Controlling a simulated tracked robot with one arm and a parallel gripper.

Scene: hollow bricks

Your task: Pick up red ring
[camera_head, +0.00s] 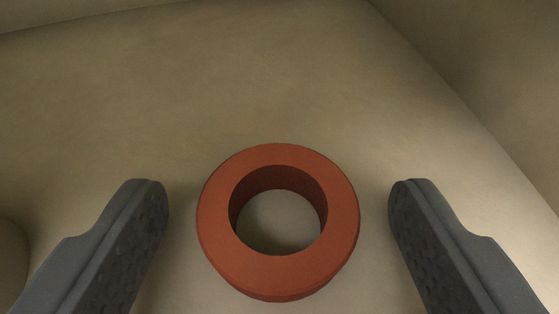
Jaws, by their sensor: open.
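The red ring (277,268) is a thick, round ring with a wide hole. It lies flat on a beige surface, and that surface shows through the hole. My gripper (279,200) is open and empty. One dark finger is to the left of the ring and the other to the right. A gap shows between the ring and each finger, so neither appears to touch it. How high the fingers are above the surface is hard to tell.
The beige floor (250,80) around the ring is clear. A beige wall (490,70) rises along the right side, and another edge runs along the top left. A rounded beige shape (10,265) shows at the lower left edge.

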